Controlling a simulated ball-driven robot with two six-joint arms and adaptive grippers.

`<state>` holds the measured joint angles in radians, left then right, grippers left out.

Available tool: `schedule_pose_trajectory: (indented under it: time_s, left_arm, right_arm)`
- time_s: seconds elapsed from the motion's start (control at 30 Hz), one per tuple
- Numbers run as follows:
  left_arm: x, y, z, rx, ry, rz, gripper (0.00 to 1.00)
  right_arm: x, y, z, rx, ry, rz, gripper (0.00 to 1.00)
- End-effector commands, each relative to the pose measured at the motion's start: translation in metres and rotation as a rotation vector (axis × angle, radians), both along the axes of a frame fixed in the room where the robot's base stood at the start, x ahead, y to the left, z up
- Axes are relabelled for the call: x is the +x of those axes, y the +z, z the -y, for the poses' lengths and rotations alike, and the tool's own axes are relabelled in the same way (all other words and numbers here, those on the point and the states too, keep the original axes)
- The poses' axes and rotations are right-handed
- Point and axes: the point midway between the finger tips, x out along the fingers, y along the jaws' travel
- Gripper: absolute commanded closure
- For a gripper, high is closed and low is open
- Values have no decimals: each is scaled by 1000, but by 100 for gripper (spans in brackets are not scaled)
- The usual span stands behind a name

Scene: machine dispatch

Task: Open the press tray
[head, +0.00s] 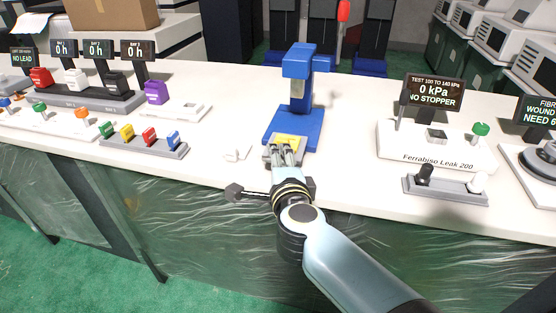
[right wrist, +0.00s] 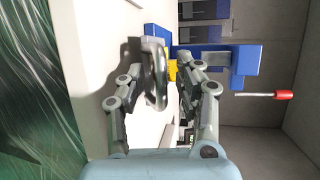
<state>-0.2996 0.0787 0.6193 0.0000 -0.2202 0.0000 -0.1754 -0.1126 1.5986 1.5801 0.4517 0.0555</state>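The blue press (head: 299,92) stands on the white bench. Its grey tray (head: 270,156) is at the front of its base, with a yellow piece (head: 287,139) at it. My right gripper (head: 286,155) reaches over the tray front from below. In the right wrist view a grey curved handle (right wrist: 156,75) lies between the fingers of my right gripper (right wrist: 165,78), with the yellow piece (right wrist: 172,70) behind it. The fingers stand apart; the left one is close to the handle, and contact is unclear. My left gripper is not in view.
A small white block (head: 236,152) lies left of the tray. A rack of coloured pieces (head: 145,145) stands further left. The leak tester (head: 437,146) and a small holder (head: 445,188) stand at the right. The bench's front edge passes beneath my right arm.

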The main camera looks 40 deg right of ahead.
Motion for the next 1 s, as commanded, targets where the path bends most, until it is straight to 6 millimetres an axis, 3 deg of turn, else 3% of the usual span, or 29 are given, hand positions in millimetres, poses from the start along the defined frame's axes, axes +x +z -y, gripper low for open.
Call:
schedule_pose_trajectory:
  time_s: [0.27,0.47,0.53,0.63,0.7,0.77,0.8,1.0]
  left_arm:
    - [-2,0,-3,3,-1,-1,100]
    - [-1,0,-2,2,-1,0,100]
    - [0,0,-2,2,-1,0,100]
    - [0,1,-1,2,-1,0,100]
    - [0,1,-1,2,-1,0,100]
    - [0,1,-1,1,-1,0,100]
    - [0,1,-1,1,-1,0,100]
    - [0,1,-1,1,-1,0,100]
  right_arm:
    - [1,10,0,2,-2,4,66]
    - [1,45,1,2,-2,10,66]
    - [1,60,0,0,-1,11,53]
    - [2,79,0,-2,0,14,25]
    - [3,91,0,-5,0,14,26]
    - [3,98,1,-4,0,14,56]
    - [2,100,1,-4,0,10,66]
    - [1,103,0,-3,1,4,66]
